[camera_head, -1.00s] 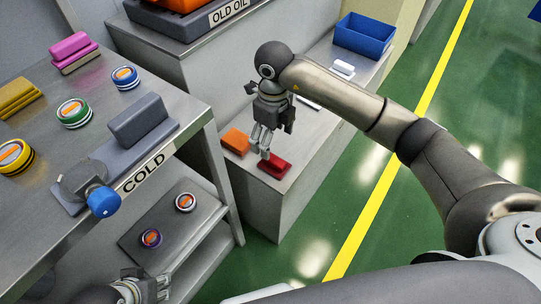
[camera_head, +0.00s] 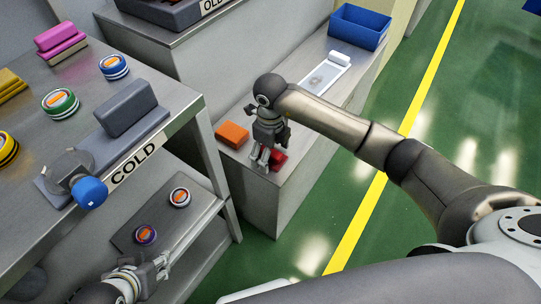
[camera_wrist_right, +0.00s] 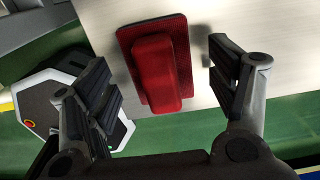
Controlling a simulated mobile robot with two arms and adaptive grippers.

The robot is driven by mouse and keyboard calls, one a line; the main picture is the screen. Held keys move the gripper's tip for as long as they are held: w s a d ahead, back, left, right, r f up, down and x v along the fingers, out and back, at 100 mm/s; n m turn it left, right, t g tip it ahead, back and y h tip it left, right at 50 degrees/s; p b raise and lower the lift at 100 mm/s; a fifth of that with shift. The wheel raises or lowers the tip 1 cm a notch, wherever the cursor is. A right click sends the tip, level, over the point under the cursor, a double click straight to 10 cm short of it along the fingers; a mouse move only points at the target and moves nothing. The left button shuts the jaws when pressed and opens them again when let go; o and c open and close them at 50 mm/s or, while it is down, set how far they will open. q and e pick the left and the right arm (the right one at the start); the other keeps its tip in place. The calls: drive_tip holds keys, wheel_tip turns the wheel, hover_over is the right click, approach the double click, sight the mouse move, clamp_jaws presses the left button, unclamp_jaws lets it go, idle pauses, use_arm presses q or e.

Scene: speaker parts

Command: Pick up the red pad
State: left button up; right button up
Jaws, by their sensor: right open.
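The red pad (camera_head: 278,158) lies on the grey bench (camera_head: 287,179) near its front corner, partly hidden by my right gripper in the head view. My right gripper (camera_head: 264,164) points down at the pad. In the right wrist view the pad (camera_wrist_right: 158,62) has a flat base with a raised block on top. It sits between the open fingers of my right gripper (camera_wrist_right: 167,85), with a gap on both sides. My left gripper (camera_head: 157,266) is at the lower left beside the lower shelf; its finger opening is too small to tell.
An orange pad (camera_head: 232,134) lies left of the red pad. A white tray (camera_head: 323,80) and a blue bin (camera_head: 359,26) are further back on the bench. At left, a table (camera_head: 190,113) holds a grey block, a blue-knobbed device and several round tins.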

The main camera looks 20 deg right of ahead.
drive_tip(key=shift+c, duration=0.3)
drive_tip(key=c, duration=1.1)
drive_tip(key=shift+o, duration=0.2)
drive_tip(key=shift+r, duration=0.1)
drive_tip(key=shift+r, duration=0.15)
wheel_tip(320, 180, up, 3)
drive_tip(key=shift+w+f+p, duration=0.1)
drive_tip(key=shift+p, duration=0.55)
use_arm(q)
drive_tip(key=s+a+r+g+p, duration=0.1)
drive_tip(key=s+r+g+p, duration=0.1)
drive_tip(key=s, duration=0.2)
drive_tip(key=x, duration=0.3)
drive_tip(key=p+x, duration=0.1)
drive_tip(key=x, duration=0.2)
drive_tip(key=shift+s+a, duration=0.1)
drive_tip(key=shift+s, duration=0.15)
use_arm(e)
drive_tip(key=s+a+r, duration=0.6)
drive_tip(key=s+r, duration=0.3)
drive_tip(key=s, duration=0.3)
drive_tip(key=shift+s+a+r, duration=0.15)
drive_tip(key=shift+s+r, duration=0.2)
